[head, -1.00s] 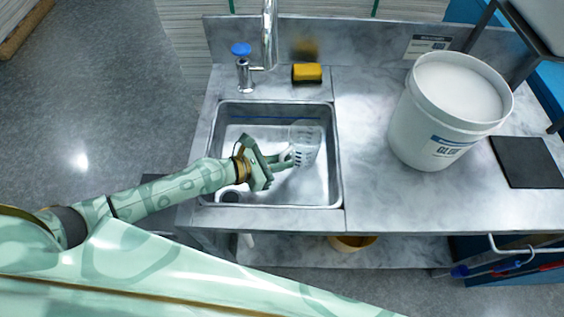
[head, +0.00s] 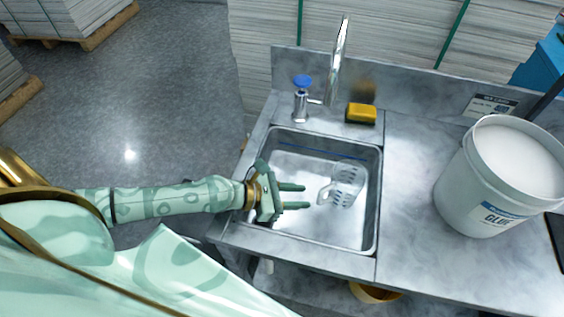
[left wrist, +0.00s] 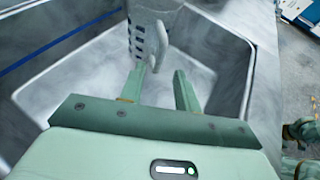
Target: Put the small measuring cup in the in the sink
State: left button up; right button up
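The small measuring cup (head: 349,180) is clear with dark markings and is inside the sink (head: 378,200) basin, toward its right side. It appears tilted, with its handle facing my left gripper. My left gripper (head: 306,196) is open and empty over the basin, just left of the cup and apart from it. In the left wrist view the cup (left wrist: 150,35) is just beyond the open fingers of the left gripper (left wrist: 160,72). Whether the cup rests fully on the basin floor is hard to tell.
A white glue bucket (head: 490,180) stands on the counter (head: 415,220) at the right. The counter between basin and bucket is clear.

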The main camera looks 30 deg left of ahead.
pick_arm(q)
jog(key=shift+b+v, duration=0.7)
jog(key=shift+v, duration=1.85)
